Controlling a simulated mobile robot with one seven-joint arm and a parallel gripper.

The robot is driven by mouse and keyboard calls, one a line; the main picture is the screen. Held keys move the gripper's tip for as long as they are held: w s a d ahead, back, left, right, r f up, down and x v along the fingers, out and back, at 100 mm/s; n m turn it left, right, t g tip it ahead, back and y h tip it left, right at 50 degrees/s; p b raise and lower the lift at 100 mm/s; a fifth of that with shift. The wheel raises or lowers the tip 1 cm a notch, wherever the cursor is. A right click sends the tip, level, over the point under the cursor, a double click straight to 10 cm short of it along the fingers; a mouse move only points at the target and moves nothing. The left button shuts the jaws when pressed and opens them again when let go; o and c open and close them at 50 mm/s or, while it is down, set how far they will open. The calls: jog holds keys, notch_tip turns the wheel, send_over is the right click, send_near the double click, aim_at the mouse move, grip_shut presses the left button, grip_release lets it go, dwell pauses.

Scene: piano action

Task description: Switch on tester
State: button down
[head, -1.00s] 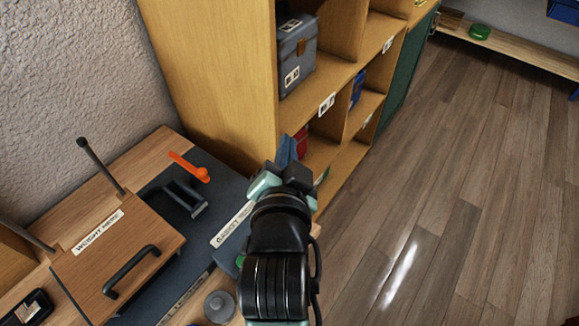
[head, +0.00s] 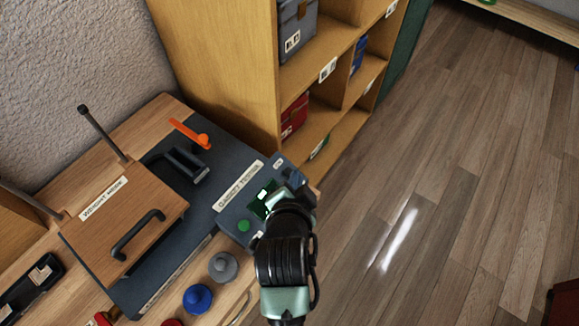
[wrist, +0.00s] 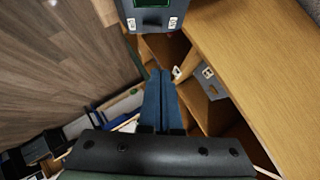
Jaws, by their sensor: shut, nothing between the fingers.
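In the wrist view my blue fingers (wrist: 160,74) are together and empty. The tester's end with its green screen (wrist: 153,14) is at the top, beyond the fingertips.
A wooden lid (head: 125,228) with a black handle lies left of the tester. An orange lever (head: 190,133) is behind it. Blue (head: 197,297) and grey (head: 223,266) knobs stand in front. A wooden shelf (head: 215,75) rises behind.

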send_over(289, 170)
jog(key=s+d, duration=0.2)
jog(key=s, duration=0.1)
notch_tip(289, 170, down, 4)
jog(key=shift+w, duration=0.1)
jog(key=shift+w+a+f+p, duration=0.2)
jog(key=shift+a+f, duration=0.1)
jog(key=shift+f, duration=0.2)
jog(key=shift+w+a+f+p, duration=0.15)
jog(key=shift+a+f, duration=0.15)
jog(key=shift+f, duration=0.15)
jog(key=shift+w+a+f, duration=0.25)
jog(key=shift+a+f, duration=0.1)
jog(key=shift+f, duration=0.3)
